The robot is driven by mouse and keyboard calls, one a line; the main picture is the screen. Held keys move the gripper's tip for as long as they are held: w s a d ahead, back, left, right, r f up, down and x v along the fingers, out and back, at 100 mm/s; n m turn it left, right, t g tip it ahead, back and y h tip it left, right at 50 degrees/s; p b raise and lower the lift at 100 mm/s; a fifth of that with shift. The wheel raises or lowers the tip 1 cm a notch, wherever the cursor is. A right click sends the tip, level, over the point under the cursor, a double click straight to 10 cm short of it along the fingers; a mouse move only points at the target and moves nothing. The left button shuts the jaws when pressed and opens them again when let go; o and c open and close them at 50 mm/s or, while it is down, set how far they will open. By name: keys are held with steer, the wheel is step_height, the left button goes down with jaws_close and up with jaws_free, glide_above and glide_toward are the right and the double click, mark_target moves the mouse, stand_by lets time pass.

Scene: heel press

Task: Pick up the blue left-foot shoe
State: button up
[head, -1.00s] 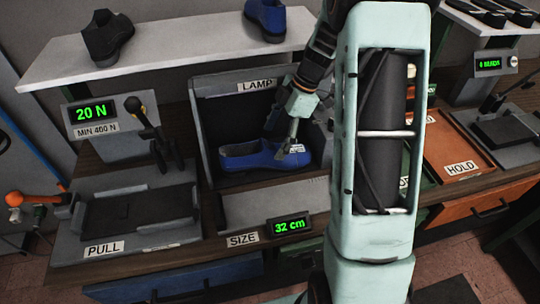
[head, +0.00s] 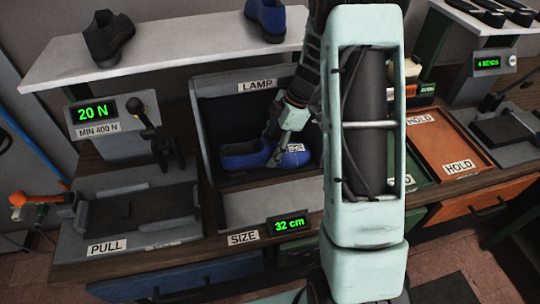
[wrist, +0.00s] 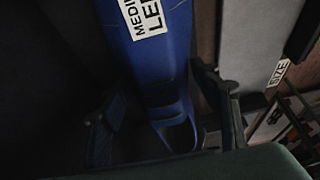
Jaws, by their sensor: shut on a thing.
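The blue shoe (head: 240,155) rests in the grey LAMP booth (head: 208,135), its toe pointing right. In the wrist view the blue shoe (wrist: 160,75) carries a white label reading "MEDI…" and "LE…", cut off by the frame edge. My gripper (head: 274,160) reaches down into the booth and is shut on the shoe near its middle. In the wrist view the fingers of my gripper (wrist: 165,118) lie on either side of it. The gripper hides part of the shoe in the head view, and I see no clear gap under the shoe.
A white shelf (head: 180,55) above holds a dark shoe (head: 110,38) and another blue shoe (head: 266,18). The PULL station (head: 130,215) is at left, the SIZE plate (head: 265,208) in front.

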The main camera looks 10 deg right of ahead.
steer(key=c, duration=0.4)
steer(key=shift+c, duration=0.2)
steer(key=shift+r, duration=0.15)
